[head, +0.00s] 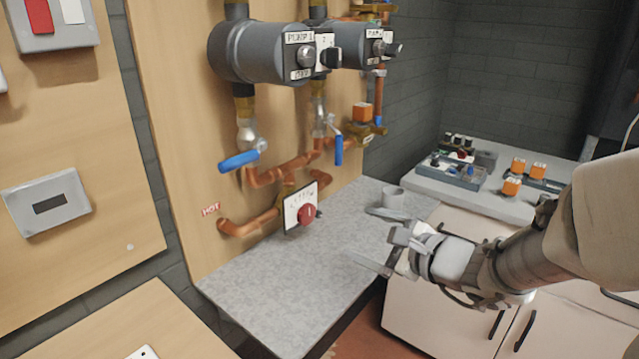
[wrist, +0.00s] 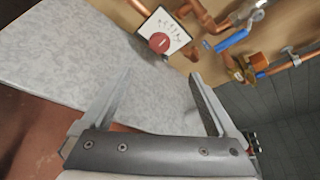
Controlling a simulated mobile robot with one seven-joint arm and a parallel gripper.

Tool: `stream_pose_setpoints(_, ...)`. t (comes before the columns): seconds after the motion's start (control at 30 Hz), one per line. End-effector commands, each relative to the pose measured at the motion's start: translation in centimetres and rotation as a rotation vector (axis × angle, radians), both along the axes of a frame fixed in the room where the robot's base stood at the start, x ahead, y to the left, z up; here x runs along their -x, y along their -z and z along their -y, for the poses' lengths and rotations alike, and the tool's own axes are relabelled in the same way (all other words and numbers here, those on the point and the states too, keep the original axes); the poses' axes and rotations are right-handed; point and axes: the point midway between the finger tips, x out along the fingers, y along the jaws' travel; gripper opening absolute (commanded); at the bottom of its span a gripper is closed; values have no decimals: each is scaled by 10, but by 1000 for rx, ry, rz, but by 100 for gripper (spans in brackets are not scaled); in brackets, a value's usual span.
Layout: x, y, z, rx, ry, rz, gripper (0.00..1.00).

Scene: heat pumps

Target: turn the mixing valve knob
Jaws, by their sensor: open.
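The mixing valve knob (head: 307,215) is red and round, on a white dial plate (head: 293,205) with a printed scale. The plate sits among copper pipes just above the grey worktop. The knob also shows in the wrist view (wrist: 159,42), near the top, with its plate (wrist: 172,26) around it. My gripper (head: 362,238) is over the worktop, to the right of the knob and apart from it. In the wrist view my gripper (wrist: 160,85) has its two fingers spread, with nothing between them. The knob lies beyond the fingertips.
The grey worktop (head: 330,260) is mostly clear. Two blue-handled valves (head: 240,161) and copper pipes (head: 285,172) stick out above the dial. Pump housings (head: 262,52) project higher up. A parts tray (head: 450,172) lies at the back right.

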Motion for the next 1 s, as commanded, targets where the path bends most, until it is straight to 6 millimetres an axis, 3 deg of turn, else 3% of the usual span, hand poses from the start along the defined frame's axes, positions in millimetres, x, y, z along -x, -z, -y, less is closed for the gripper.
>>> stream_pose_setpoints(0.6,-94,40,-73,0,-5,-2,94)
stream_pose_setpoints(0.8,-116,47,-90,0,-4,-2,94)
stream_pose_setpoints(1.0,-126,49,-97,1,-2,-1,94)
